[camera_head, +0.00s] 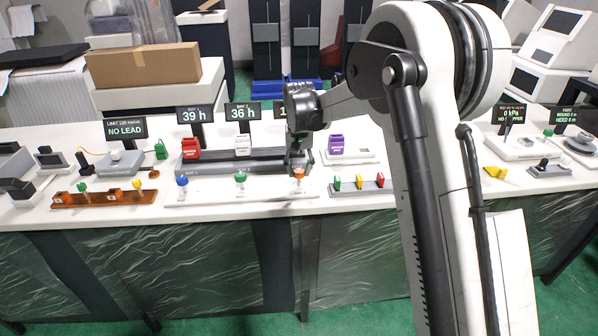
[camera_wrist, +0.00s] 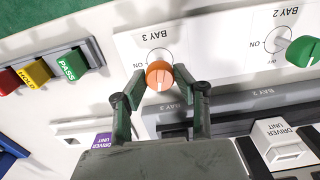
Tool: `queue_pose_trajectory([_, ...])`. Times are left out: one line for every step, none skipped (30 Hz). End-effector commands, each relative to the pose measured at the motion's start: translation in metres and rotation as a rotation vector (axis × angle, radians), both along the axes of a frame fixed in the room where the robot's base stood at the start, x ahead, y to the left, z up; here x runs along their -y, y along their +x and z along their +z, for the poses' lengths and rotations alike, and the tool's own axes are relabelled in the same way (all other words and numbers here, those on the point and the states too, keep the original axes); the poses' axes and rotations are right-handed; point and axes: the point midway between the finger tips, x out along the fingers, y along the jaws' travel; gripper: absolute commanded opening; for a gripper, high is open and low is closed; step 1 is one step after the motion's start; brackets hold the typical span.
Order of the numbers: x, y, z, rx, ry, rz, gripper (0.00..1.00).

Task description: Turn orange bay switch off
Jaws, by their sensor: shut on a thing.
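The orange bay switch (camera_wrist: 159,75) is a round knob by a printed dial marked BAY 3 in the wrist view. An ON label shows left of that dial; its other label is not readable. My gripper (camera_wrist: 158,84) has one finger on each side of the orange knob and is shut on it. In the head view the orange knob (camera_head: 298,173) sits at the right of the white switch panel (camera_head: 225,196), just below my gripper (camera_head: 298,160). Which way the knob points is hard to tell.
A green knob (camera_wrist: 303,51) marked BAY 2 is on the same panel, with a blue knob (camera_head: 182,181) further left. PASS and HOLD blocks (camera_wrist: 70,64) stand in a tray beside it. A purple block (camera_head: 336,144) and a white block (camera_head: 242,145) stand behind.

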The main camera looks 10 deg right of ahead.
Motion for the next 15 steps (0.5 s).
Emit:
queue_pose_trajectory([-0.0001, 0.0002, -0.0004, 0.001, 0.000, 0.035, 0.02])
queue_pose_trajectory([-0.0001, 0.0002, -0.0004, 0.001, 0.000, 0.057, 0.02])
queue_pose_trajectory([-0.0001, 0.0002, -0.0004, 0.001, 0.000, 0.084, 0.02])
queue_pose_trajectory([-0.0001, 0.0002, -0.0003, 0.001, 0.000, 0.103, 0.02])
queue_pose_trajectory([-0.0001, 0.0002, -0.0003, 0.001, 0.000, 0.122, 0.02])
queue_pose_trajectory([-0.0001, 0.0003, -0.0002, 0.001, 0.000, 0.145, 0.02])
queue_pose_trajectory([-0.0001, 0.0003, -0.0002, 0.001, 0.000, 0.161, 0.02])
queue_pose_trajectory([-0.0001, 0.0003, -0.0001, 0.001, 0.000, 0.175, 0.02])
queue_pose_trajectory([-0.0001, 0.0003, -0.0001, 0.001, 0.000, 0.193, 0.02])
queue_pose_trajectory([-0.0001, 0.0003, 0.0000, 0.001, 0.000, 0.205, 0.02])
queue_pose_trajectory([-0.0001, 0.0003, 0.0001, 0.001, 0.000, 0.217, 0.02])
queue_pose_trajectory([-0.0001, 0.0003, 0.0001, 0.001, 0.000, 0.229, 0.02])
queue_pose_trajectory([-0.0001, 0.0003, 0.0002, 0.001, 0.000, 0.238, 0.02])
queue_pose_trajectory([-0.0001, 0.0004, 0.0002, 0.001, 0.000, 0.246, 0.02])
queue_pose_trajectory([-0.0001, 0.0004, 0.0003, 0.001, 0.000, 0.254, 0.02])
